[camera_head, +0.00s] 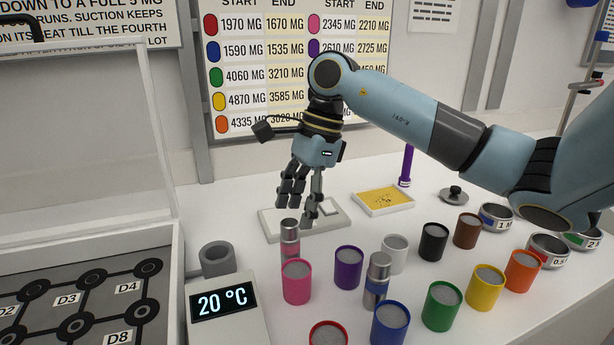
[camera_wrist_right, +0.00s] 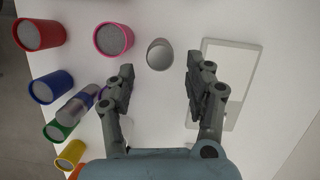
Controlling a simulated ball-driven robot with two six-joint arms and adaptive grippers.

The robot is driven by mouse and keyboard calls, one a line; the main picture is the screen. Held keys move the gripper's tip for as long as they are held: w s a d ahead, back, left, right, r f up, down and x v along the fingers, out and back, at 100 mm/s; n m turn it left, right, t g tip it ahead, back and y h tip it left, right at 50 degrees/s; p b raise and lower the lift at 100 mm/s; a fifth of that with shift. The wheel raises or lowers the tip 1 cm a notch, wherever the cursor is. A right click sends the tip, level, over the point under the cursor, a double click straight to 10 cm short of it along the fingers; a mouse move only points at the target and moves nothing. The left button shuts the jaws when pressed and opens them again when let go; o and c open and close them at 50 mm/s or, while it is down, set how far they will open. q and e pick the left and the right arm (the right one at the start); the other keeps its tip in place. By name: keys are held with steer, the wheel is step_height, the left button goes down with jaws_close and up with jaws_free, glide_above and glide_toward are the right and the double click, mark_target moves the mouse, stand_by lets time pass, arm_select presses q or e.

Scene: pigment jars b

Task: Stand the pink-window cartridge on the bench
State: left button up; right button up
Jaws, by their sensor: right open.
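The pink-window cartridge (camera_head: 290,240), a silver cylinder with a pink band, stands upright behind the pink jar (camera_head: 297,284). The jar hides its base. In the right wrist view the cartridge (camera_wrist_right: 160,54) is seen from above, between and slightly beyond the fingertips. My right gripper (camera_head: 299,206) is open and empty, its fingers pointing down at the cartridge's top. It also shows open in the right wrist view (camera_wrist_right: 161,72), with a gap on each side of the cartridge. My left gripper is not in view.
A second cartridge (camera_head: 376,281) stands among several coloured jars, including purple (camera_head: 348,270) and blue (camera_head: 390,324). A white plate (camera_head: 270,224) lies just behind the pink-window cartridge. A grey ring holder (camera_head: 217,257) and temperature display (camera_head: 223,304) stand left, beside a lidded case (camera_head: 164,290).

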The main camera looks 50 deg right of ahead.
steer(key=b+v, duration=0.1)
steer(key=v, duration=0.7)
stand_by(0.4)
